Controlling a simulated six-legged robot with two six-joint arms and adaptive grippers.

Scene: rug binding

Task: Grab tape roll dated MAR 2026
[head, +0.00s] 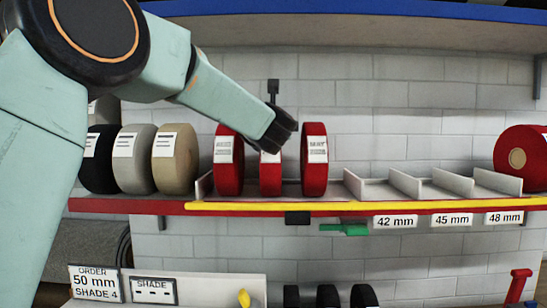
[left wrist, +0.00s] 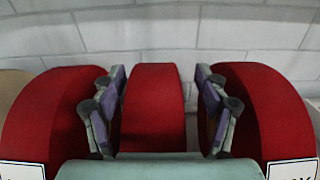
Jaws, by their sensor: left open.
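Three red tape rolls stand upright on the shelf: a left one (head: 229,180), a middle one (head: 270,181) and a right one (head: 314,178). Each has a white label, with print too small to read in the head view. My left gripper (head: 279,132) reaches over the middle roll and hides its top. In the left wrist view the left gripper (left wrist: 160,110) is open, with one finger on each side of the middle roll (left wrist: 153,90). The fingers sit in the gaps between it and its neighbours. Contact cannot be told. My right gripper is not in view.
Black, grey and tan rolls (head: 174,165) stand left of the red ones. Empty divided slots (head: 405,187) lie to the right, above width labels. Another red roll (head: 520,158) is at the far right. An order sign (head: 95,283) reads 50 mm, shade 4. A blue-edged shelf (head: 400,10) hangs above.

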